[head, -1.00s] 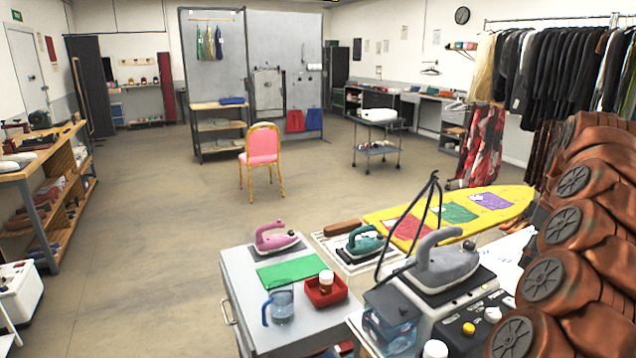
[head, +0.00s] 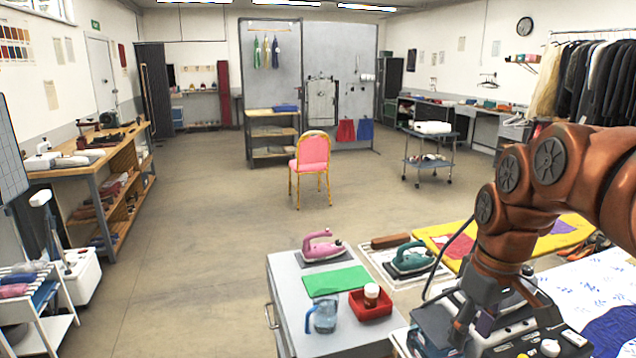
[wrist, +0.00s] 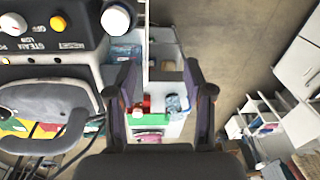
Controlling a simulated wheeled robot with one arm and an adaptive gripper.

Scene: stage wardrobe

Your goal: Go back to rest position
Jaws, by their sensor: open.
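My gripper (wrist: 160,88) is open, with its two dark fingers apart and nothing between them in the wrist view. In the head view my gripper (head: 500,318) hangs at the lower right, in front of the steam iron station and hiding most of it. The wrist view shows the station's control panel (wrist: 50,40) with knobs and the grey iron (wrist: 40,108) left of my fingers. Beyond the fingers are the green cloth (wrist: 178,117) and a blue jug (wrist: 176,103).
A grey cabinet (head: 290,300) carries a pink iron (head: 322,247), a red tray (head: 371,304) with a jar, and a jug (head: 325,315). A teal iron (head: 408,260) and yellow ironing board (head: 432,237) are close behind. The floor (head: 215,240) at left is open.

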